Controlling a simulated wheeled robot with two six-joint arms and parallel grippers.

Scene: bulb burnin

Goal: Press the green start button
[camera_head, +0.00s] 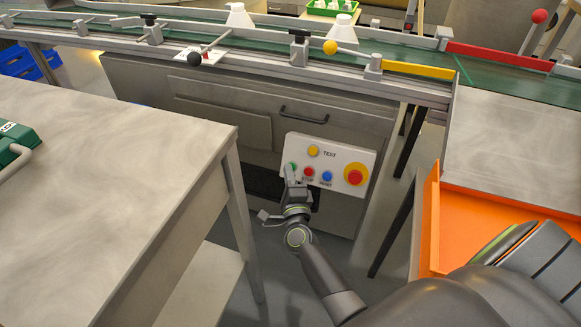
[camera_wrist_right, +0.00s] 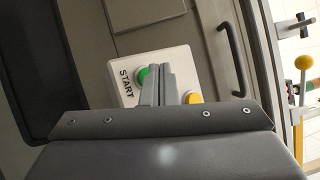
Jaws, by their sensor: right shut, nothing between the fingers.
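The green start button (camera_head: 293,167) sits at the left of a white control panel (camera_head: 334,183) on the front of the conveyor cabinet. In the right wrist view the green button (camera_wrist_right: 143,76) shows beside the word START, partly behind my fingers. My right gripper (camera_head: 290,172) is shut and empty, its fingertips at the panel close to the green button. In the right wrist view the closed fingers (camera_wrist_right: 162,68) overlap the button's right side; I cannot tell whether they touch it. My left gripper is not in view.
The panel also carries a red button (camera_head: 308,171), a blue button (camera_head: 326,176), a yellow lamp (camera_head: 313,151) and a large red knob on yellow (camera_head: 355,176). A grey table (camera_head: 100,180) stands at left, an orange-edged bin (camera_head: 431,225) at right. The conveyor (camera_head: 400,50) runs above.

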